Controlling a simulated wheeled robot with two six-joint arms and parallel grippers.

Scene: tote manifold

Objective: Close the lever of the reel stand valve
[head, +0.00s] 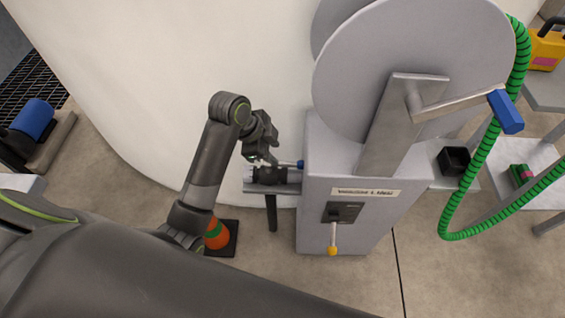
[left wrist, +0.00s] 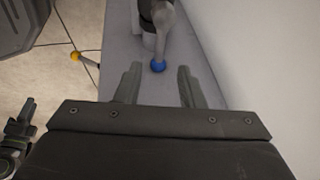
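The reel stand (head: 345,215) is a grey cabinet with large grey reel discs on top. The valve (head: 268,175) is a dark body on a pipe at the cabinet's left side. Its thin lever has a blue tip (head: 300,164) that points right, towards the cabinet. My left gripper (head: 262,158) is just above the valve and partly hides the lever. In the left wrist view its two fingers (left wrist: 157,86) are spread apart with nothing between them. A blue ball tip (left wrist: 157,66) on a grey lever lies just ahead of the gap.
A yellow-knobbed lever (head: 332,250) sticks out of the cabinet's front panel. A crank with a blue handle (head: 507,112) and a green hose (head: 480,160) are at the right. A white curved wall (head: 150,80) stands close behind my left arm. An orange object (head: 217,236) is on the floor.

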